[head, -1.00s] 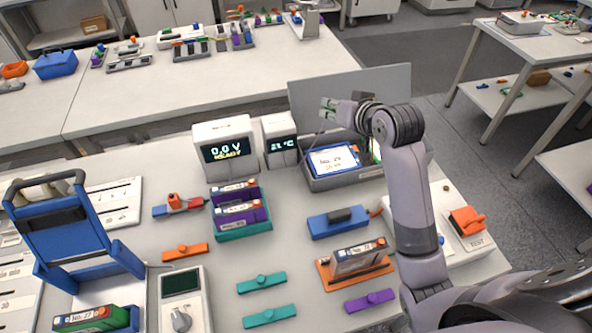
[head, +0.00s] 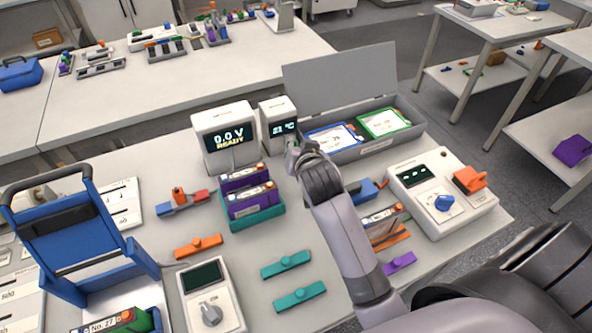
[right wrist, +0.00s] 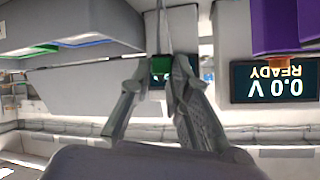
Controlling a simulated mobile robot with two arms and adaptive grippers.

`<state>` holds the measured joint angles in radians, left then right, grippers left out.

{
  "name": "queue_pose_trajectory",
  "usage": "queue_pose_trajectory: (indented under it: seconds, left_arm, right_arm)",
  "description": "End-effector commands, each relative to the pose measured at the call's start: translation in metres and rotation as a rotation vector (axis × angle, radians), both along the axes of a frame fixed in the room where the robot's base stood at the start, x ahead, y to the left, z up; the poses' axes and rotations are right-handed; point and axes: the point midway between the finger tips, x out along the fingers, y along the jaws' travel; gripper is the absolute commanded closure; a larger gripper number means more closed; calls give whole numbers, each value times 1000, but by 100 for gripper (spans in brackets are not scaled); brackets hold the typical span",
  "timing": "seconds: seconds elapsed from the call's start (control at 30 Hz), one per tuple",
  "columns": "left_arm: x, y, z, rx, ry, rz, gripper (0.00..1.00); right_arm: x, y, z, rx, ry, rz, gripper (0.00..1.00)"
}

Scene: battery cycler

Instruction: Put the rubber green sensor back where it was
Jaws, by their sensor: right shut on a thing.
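The green rubber sensor (right wrist: 161,68) sits between the fingertips of my right gripper (right wrist: 160,84) in the right wrist view, with a thin grey cable running from it. In the head view my right gripper (head: 292,154) is close in front of the small white temperature display (head: 278,130), which reads about 21 °C. The arm hides the sensor there, and I cannot tell whether it touches the display. My left gripper is not in view.
The open grey box (head: 415,128) holds a blue-edged pack (head: 332,139) and a green-edged pack (head: 384,123). The white voltage display (head: 224,118) reads 0.0 V READY. Battery packs stand in a teal holder (head: 256,219). A tester with an orange clamp (head: 469,180) stands at right.

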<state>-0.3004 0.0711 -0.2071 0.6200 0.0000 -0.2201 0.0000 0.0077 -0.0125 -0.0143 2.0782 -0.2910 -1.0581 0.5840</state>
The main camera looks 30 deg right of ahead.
Motion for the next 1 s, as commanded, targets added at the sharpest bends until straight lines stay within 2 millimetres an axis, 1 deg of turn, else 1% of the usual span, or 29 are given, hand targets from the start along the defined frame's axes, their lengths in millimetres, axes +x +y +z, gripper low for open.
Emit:
queue_pose_trajectory:
  seconds: [0.03,0.1,0.33,0.5,0.57,0.67,0.97,1.0]
  left_arm:
    - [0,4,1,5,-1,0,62]
    - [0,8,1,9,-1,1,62]
    - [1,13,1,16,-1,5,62]
    - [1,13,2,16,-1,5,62]
    - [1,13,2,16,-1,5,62]
    - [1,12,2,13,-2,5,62]
    - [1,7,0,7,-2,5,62]
    - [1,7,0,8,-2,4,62]
  right_arm:
    - [0,0,-13,-2,5,1,100]
    - [0,0,-26,-2,3,1,100]
    - [0,0,-47,-2,2,0,100]
    - [0,0,-73,-2,2,0,100]
    - [0,0,-80,-2,2,0,100]
    - [0,0,-84,0,0,1,100]
    - [0,0,-86,0,-1,1,100]
    - [0,0,-87,0,-1,1,82]
